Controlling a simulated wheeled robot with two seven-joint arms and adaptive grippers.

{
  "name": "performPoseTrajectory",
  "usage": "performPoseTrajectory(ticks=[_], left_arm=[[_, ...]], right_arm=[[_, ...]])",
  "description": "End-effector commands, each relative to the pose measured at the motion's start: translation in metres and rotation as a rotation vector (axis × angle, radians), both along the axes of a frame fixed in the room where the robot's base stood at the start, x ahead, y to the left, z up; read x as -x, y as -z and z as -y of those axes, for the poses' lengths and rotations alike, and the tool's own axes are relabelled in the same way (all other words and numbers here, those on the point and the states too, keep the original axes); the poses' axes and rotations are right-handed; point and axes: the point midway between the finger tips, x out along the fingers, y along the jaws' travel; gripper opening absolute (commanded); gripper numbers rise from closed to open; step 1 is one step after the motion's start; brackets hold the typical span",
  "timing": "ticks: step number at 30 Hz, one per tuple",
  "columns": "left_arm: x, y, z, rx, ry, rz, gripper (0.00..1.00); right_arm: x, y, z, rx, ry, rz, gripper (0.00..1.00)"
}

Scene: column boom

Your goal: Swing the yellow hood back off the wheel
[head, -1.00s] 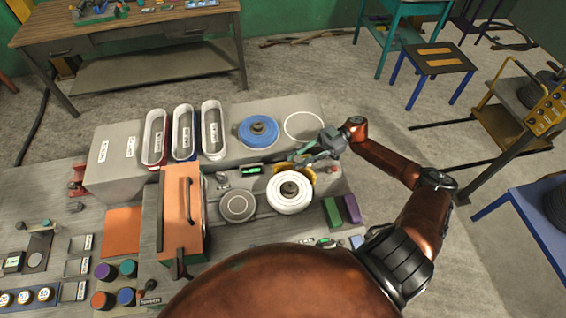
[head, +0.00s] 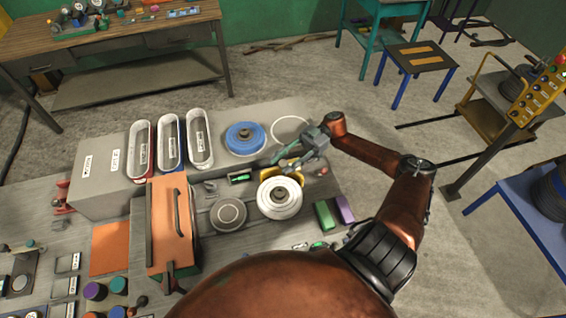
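The white wheel (head: 279,207) with a dark hub sits on the grey bench. Parts of the yellow hood (head: 266,177) show behind the wheel's far edge; the wheel and my gripper hide the rest. My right gripper (head: 284,162) reaches in from the right, just beyond the wheel and over the hood. Its fingers look spread apart, with nothing seen between them. I cannot tell whether a finger touches the hood. My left gripper is not in view.
A blue wheel (head: 245,138) and a white ring (head: 291,130) lie behind the hood. A round grey disc (head: 228,214) is left of the white wheel. Green (head: 324,214) and purple (head: 344,208) blocks stand to its right. An orange box (head: 168,230) with a handle stands farther left.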

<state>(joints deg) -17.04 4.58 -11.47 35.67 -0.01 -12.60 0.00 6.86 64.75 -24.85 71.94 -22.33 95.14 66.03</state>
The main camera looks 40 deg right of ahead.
Motion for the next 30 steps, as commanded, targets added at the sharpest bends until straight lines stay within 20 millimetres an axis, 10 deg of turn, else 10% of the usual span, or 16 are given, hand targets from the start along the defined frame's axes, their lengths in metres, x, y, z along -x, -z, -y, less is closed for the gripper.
performPoseTrajectory(ticks=[11,30], left_arm=[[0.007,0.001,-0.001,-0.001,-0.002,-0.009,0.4],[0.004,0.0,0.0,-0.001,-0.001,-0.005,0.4]], right_arm=[[0.0,-0.003,0.0,0.0,-0.001,0.0,0.4],[0.0,-0.096,0.0,0.0,-0.001,0.0,0.4]])
